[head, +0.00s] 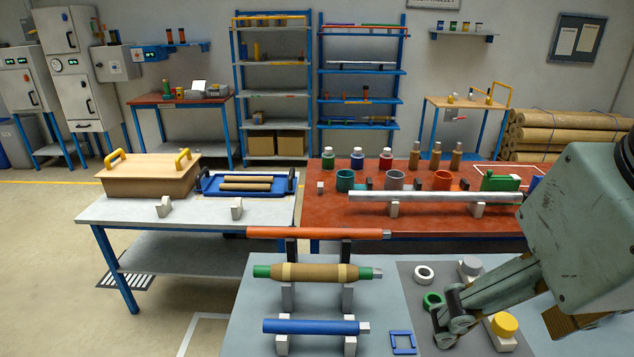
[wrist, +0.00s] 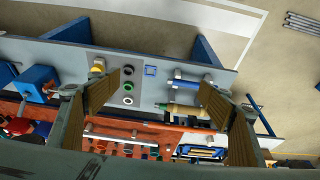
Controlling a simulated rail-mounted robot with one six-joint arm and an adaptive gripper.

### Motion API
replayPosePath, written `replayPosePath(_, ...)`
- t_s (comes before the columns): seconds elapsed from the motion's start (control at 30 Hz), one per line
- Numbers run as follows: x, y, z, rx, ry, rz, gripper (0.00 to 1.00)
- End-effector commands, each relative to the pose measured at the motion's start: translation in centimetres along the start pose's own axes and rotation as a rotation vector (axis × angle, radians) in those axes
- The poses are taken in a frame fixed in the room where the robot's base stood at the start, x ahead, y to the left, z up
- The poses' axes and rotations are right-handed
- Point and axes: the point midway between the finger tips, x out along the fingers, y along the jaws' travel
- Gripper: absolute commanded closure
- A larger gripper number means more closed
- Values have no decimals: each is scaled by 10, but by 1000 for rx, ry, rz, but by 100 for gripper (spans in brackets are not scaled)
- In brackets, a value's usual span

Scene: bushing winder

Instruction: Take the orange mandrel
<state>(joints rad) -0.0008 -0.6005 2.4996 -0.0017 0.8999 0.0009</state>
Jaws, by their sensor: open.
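The orange mandrel (head: 315,233) is a long orange bar with a short metal end at its right. It lies level across two dark uprights at the back of the near grey bench, in the head view.
A brown mandrel with green ends (head: 315,273) and a blue mandrel (head: 312,327) rest on stands in front of the orange one. A silver bar (head: 432,196) lies behind on the red table (head: 335,215). Rings and a yellow-topped part (head: 505,324) stand by my gripper.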

Motion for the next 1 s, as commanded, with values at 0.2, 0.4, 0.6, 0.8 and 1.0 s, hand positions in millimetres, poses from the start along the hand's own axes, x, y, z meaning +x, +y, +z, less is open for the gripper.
replayPosePath(0.2, 0, 0, 0, 0, 0, 0, 48)
replayPosePath(0.4, 0, 0, 0, 0, 0, 0, 62)
replayPosePath(0.6, 0, 0, 0, 0, 0, 0, 62)
replayPosePath(0.8, -1, 1, -5, 13, -1, 1, 62)
replayPosePath(1.0, -2, 3, -24, 69, -8, 5, 62)
